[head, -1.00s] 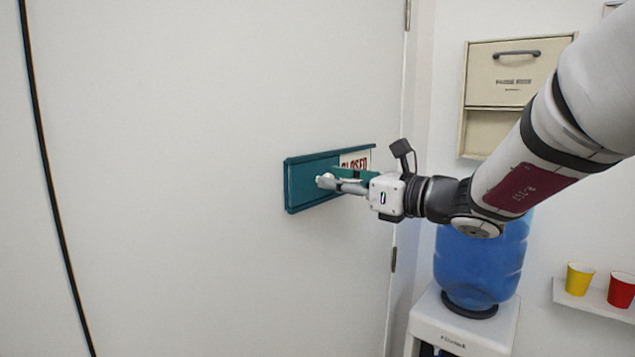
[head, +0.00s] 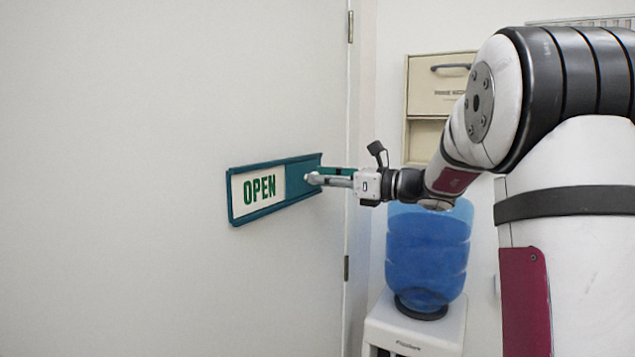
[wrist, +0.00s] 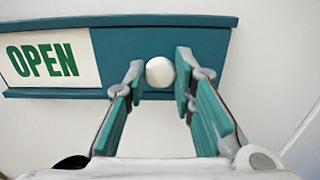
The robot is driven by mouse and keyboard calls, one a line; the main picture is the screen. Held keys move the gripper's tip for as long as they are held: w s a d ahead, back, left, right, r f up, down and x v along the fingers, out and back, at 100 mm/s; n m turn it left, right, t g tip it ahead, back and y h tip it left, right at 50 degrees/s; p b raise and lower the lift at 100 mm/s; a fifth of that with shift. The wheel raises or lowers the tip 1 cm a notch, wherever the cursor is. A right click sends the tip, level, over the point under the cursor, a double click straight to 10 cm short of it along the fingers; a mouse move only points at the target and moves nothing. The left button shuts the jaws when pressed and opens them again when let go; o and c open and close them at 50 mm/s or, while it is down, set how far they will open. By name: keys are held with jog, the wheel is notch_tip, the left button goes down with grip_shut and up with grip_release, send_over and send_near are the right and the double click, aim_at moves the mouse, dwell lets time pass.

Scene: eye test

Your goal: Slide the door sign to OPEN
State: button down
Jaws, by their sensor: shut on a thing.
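The door sign is a teal frame (head: 233,212) on the white door, tilted in the head view. The white OPEN panel (head: 258,189) with green letters shows in full at its left. The teal slider (head: 297,174) covers the right part, and no CLOSED lettering shows. In the wrist view, OPEN (wrist: 42,61) is at the left and the slider (wrist: 118,50) is right of it. My gripper (head: 314,178) is at the sign's right end. Its teal-padded fingers are shut on the slider's round white knob (wrist: 160,72), one on each side.
The white door (head: 120,100) is shut, with hinges at its right edge. Right of it are a blue water bottle (head: 428,255) on a white dispenser (head: 415,335) and a beige wall box (head: 437,88). My arm fills the right side.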

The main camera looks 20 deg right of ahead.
jog(key=shift+w+d, duration=0.1)
jog(key=shift+d, duration=0.15)
jog(key=c, duration=1.4)
grip_release()
jog(key=shift+w, duration=0.1)
jog(key=shift+o, duration=0.2)
jog(key=v, duration=1.2)
